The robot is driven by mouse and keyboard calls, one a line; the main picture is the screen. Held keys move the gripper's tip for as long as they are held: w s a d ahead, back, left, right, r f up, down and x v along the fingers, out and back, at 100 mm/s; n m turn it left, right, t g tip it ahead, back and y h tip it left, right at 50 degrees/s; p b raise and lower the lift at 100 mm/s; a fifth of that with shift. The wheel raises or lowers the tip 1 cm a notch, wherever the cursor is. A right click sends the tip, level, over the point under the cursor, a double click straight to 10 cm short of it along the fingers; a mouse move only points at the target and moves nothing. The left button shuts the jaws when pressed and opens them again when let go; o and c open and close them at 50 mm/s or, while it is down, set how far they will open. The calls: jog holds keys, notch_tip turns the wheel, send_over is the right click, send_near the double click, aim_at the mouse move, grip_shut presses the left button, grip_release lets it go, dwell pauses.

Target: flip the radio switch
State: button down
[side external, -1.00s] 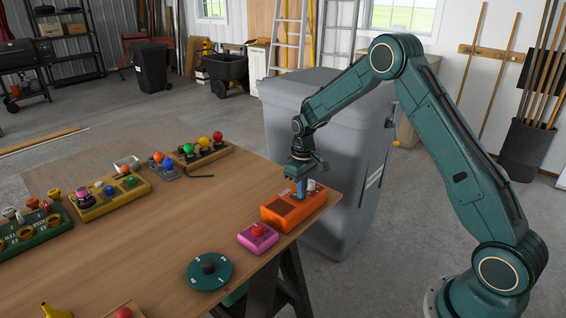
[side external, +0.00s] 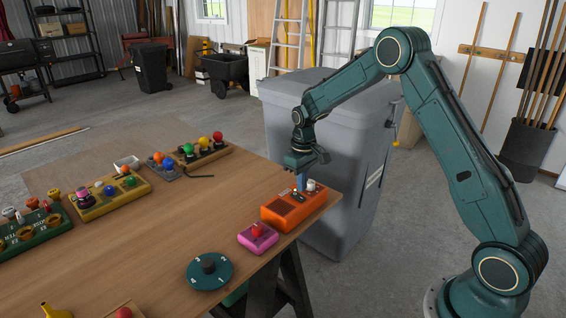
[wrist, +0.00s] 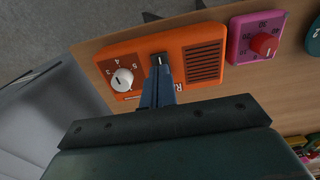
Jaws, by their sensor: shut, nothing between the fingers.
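The orange radio (side external: 279,213) lies on the wooden table near its right edge. It has a speaker grille, a white numbered knob (wrist: 122,79) and a dark switch (wrist: 160,60) in a slot between them. My gripper (side external: 301,184) is shut and empty, pointing down at the knob end of the radio. In the wrist view its blue fingers (wrist: 159,82) reach the near edge of the switch slot. The fingers partly cover the radio's lettering. I cannot tell if they touch the switch, or which way it is set.
A pink box with a red knob (side external: 257,232) sits just beside the radio. A green dial (side external: 209,271) lies farther forward. Several control boards stand at the table's left. A large grey bin (side external: 330,150) stands close behind the table's right edge. The table's middle is clear.

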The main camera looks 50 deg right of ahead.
notch_tip(320, 180, up, 4)
jog(key=shift+r, duration=0.15)
dwell(0.6)
notch_tip(320, 180, up, 10)
jog(key=t, duration=0.1)
send_over(301, 198)
jog(key=s+a, duration=0.4)
jog(key=s, duration=0.2)
jog(key=s+a+r+t, duration=0.2)
jog(key=s+a+r, duration=0.2)
jog(key=s+r, duration=0.25)
jog(key=s+a+r+t, duration=0.1)
jog(key=s+a, duration=0.3)
jog(key=s, duration=1.5)
jog(key=shift+r+t, duration=0.15)
jog(key=shift+t, duration=0.65)
